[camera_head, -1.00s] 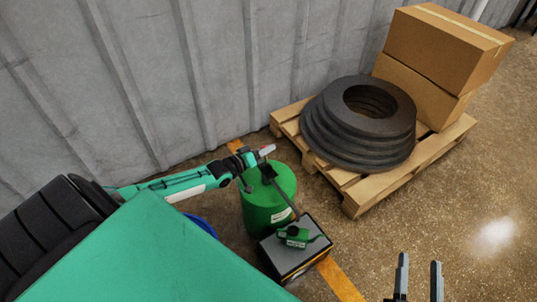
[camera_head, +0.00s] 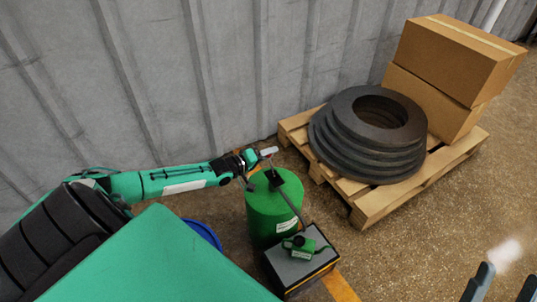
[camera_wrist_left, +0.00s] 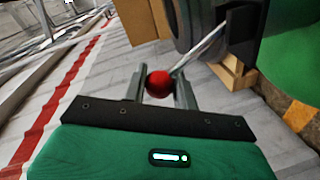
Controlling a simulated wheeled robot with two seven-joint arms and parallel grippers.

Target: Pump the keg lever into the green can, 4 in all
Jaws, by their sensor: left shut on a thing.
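The keg (camera_head: 272,213) is a green drum by the grey wall, with a black pump head on top. A pale spout runs from the pump toward the small green can (camera_head: 304,245), which sits on a grey-topped box (camera_head: 285,268) beside the keg. The lever is a metal rod (camera_wrist_left: 202,50) with a red ball knob (camera_wrist_left: 159,84) at its end. My left gripper (camera_head: 266,154) is shut on the knob, above the keg's far side; the wrist view shows the knob between its fingers. My right gripper (camera_head: 502,287) is apart from everything at the lower right, its fingers spread and empty.
A wooden pallet (camera_head: 366,212) to the right holds stacked dark rings (camera_head: 340,147) and two cardboard boxes (camera_head: 455,60). A blue rounded thing (camera_head: 205,232) shows partly left of the keg.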

